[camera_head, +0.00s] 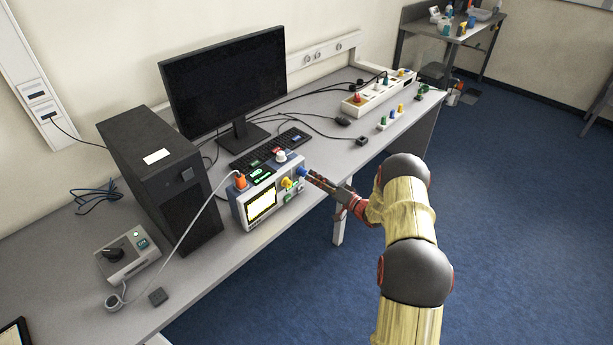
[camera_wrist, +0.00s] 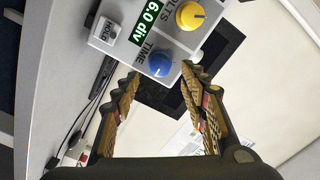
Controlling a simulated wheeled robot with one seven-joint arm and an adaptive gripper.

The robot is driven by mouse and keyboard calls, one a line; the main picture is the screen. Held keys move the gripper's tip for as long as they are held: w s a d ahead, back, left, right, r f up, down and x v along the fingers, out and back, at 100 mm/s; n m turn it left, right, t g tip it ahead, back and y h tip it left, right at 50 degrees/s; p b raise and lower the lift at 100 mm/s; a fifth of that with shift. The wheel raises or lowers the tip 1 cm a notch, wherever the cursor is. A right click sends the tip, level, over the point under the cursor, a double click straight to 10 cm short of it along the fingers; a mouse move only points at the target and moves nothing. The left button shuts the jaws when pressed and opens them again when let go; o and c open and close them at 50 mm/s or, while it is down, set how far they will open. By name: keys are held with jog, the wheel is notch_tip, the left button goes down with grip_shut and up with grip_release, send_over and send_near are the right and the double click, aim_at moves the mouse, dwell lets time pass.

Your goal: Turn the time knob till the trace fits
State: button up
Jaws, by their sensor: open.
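The blue time knob (camera_wrist: 160,66) is on the front of the oscilloscope (camera_head: 270,192), beside its TIME label. It also shows in the head view (camera_head: 303,172) at the box's right end. A yellow knob (camera_wrist: 190,16) labelled VOLTS sits beside it. A green display (camera_wrist: 152,22) reads 6.0 div. The screen (camera_head: 261,205) shows a yellow trace too small to read. My gripper (camera_wrist: 158,84) is open, its fingers on either side of and just short of the blue knob. Whether a finger touches it I cannot tell.
A black computer tower (camera_head: 165,180), monitor (camera_head: 225,85) and keyboard (camera_head: 270,148) stand behind and left of the oscilloscope. Free floor lies right of the table.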

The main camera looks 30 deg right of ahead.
aim_at(305, 173)
jog(key=shift+b+x, duration=0.4)
jog(key=shift+x, duration=2.1)
jog(key=c, duration=0.3)
jog(key=c, duration=0.8)
grip_shut()
